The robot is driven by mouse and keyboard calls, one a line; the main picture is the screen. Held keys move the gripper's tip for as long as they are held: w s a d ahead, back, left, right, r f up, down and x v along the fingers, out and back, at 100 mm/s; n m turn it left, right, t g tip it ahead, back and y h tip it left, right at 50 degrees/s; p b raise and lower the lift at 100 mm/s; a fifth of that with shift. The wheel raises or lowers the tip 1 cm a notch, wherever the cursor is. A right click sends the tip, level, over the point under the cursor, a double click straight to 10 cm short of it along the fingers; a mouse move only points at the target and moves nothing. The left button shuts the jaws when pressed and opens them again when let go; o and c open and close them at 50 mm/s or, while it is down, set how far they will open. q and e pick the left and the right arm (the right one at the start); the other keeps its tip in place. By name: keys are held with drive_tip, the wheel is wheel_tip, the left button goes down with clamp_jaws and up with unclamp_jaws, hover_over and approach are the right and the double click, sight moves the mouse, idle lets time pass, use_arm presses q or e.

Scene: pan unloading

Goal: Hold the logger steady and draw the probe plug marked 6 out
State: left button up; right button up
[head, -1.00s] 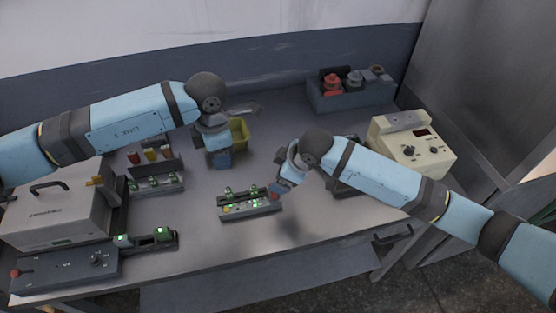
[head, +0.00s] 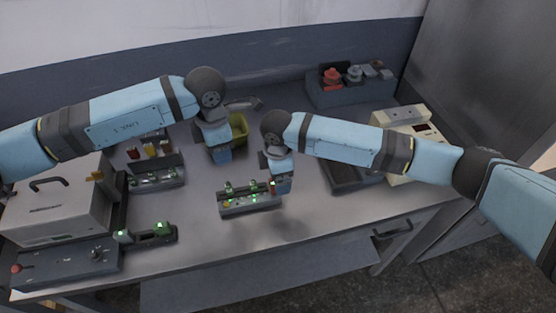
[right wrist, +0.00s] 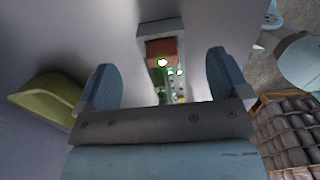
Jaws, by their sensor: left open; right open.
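The logger appears to be the small grey box (head: 236,210) with green lights and small plugs, near the table's front middle; numbers on its plugs are too small to read. My right gripper (head: 281,188) is at its right end, partly hiding it. In the right wrist view the open fingers (right wrist: 160,66) are on either side of the box's red end block (right wrist: 161,49), with gaps visible at both sides. My left gripper (head: 220,156) is open behind the logger, near the yellow-green bin (head: 239,130), and holds nothing visible.
A grey case (head: 50,205) and a panel with green-lit parts (head: 150,236) stand at left. A rack (head: 157,178) is behind them. A dark tray (head: 350,176), a cream instrument (head: 405,116) and a blue-grey box (head: 345,95) are at right. The table in front is clear.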

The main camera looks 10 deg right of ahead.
wheel_tip(320, 180, down, 7)
drive_tip(key=shift+f, duration=0.1)
drive_tip(key=shift+c, duration=0.4)
